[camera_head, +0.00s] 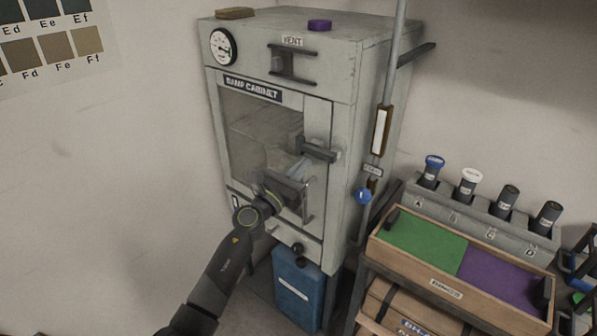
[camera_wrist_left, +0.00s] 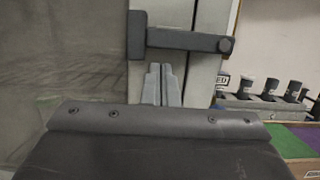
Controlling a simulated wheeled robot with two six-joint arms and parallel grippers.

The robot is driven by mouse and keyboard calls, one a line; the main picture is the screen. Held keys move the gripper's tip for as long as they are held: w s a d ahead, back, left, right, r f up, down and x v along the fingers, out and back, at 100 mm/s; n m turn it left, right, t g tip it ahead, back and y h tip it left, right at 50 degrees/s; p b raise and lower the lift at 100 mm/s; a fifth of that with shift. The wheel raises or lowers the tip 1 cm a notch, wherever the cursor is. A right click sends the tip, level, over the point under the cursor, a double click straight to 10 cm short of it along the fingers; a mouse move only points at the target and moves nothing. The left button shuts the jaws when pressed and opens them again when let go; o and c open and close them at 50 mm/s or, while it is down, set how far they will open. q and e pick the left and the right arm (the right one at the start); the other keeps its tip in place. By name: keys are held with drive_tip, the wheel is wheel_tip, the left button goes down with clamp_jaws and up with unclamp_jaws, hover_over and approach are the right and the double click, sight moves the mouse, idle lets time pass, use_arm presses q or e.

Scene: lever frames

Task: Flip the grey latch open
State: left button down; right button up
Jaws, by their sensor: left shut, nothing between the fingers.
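The grey latch (camera_head: 318,151) is a dark grey bar on the right side of the damp cabinet's door (camera_head: 258,125). In the left wrist view the latch (camera_wrist_left: 185,41) lies horizontally across the seam between door and frame, with a block at its left end and a rounded knob at its right end. My left gripper (camera_head: 302,167) is in front of the door, close to the latch. In the wrist view its fingertips (camera_wrist_left: 162,72) are together, empty, and appear just below the bar. I cannot tell whether they touch it. My right gripper is not in view.
A vertical pipe (camera_head: 388,85) runs along the cabinet's right side. A rack of capped bottles (camera_head: 470,218) and a green and purple tray (camera_head: 402,256) stand to the right. A blue container (camera_head: 297,290) is below the cabinet.

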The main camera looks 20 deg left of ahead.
use_arm(q)
drive_tip(key=shift+r, duration=0.45)
